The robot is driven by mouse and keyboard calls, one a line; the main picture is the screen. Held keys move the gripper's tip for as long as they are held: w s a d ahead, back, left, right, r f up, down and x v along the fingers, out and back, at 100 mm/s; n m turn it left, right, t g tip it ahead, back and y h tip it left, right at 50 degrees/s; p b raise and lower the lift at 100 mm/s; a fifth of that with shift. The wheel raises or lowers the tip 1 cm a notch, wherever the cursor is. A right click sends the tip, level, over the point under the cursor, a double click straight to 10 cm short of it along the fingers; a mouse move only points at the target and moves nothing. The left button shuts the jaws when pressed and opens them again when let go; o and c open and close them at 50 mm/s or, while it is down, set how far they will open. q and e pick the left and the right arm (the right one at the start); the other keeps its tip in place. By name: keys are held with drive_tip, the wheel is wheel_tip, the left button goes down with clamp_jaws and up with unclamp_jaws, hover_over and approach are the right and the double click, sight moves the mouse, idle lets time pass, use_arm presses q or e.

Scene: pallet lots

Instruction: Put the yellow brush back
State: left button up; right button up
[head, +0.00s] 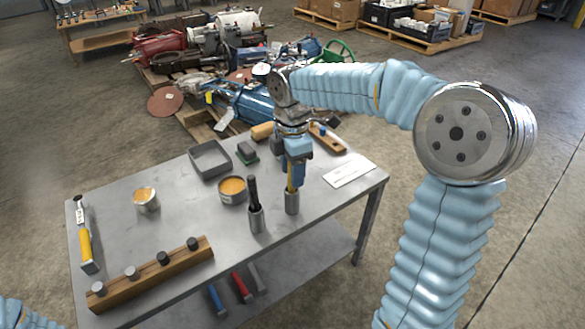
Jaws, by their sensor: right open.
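A slim yellow brush (290,181) stands upright in a grey metal cup (292,203) near the table's front right edge; its lower end is hidden in the cup. My right gripper (294,173) points down over the cup, open, with its blue fingers around or just beside the yellow part; contact cannot be told. A second metal cup (256,221) to its left holds a black-handled tool (253,190). A yellow-handled tool (85,245) lies at the table's left edge; its kind is unclear. My left gripper is out of view.
Pallets with machinery (240,102) stand behind.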

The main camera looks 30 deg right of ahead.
wheel_tip(320, 180, up, 12)
drive_tip(key=shift+r+p, duration=0.15)
drive_tip(key=shift+p, duration=1.1)
